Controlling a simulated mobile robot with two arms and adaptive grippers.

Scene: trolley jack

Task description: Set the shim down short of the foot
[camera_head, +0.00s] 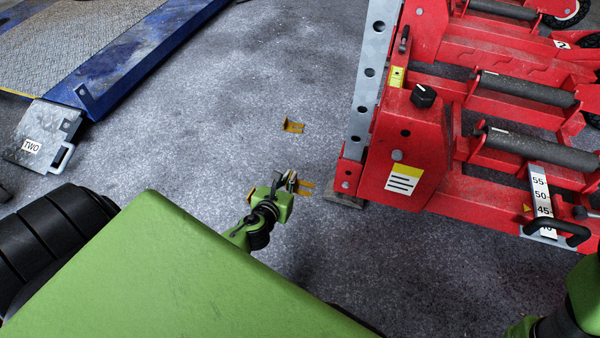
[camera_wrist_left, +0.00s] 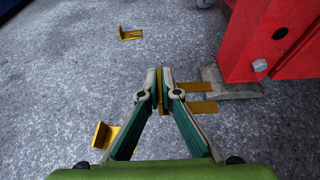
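My left gripper (camera_head: 288,181) is shut on the upright tab of a yellow forked shim (camera_head: 306,188). In the left wrist view the gripper's fingertips (camera_wrist_left: 160,88) pinch the tab. The shim's two prongs (camera_wrist_left: 200,107) point right, toward the foot. The foot (camera_wrist_left: 232,83) is a grey plate under the red frame's corner; it also shows in the head view (camera_head: 345,198). In the left wrist view the far prong's tip overlaps the plate's near edge. I cannot tell whether the shim touches the floor or foot. My right gripper is not in view.
One yellow shim (camera_head: 293,126) lies on the floor farther off. Another (camera_wrist_left: 118,138) lies left of my left gripper. The red frame (camera_head: 400,150) blocks the right side. A blue ramp (camera_head: 120,60) stands at upper left.

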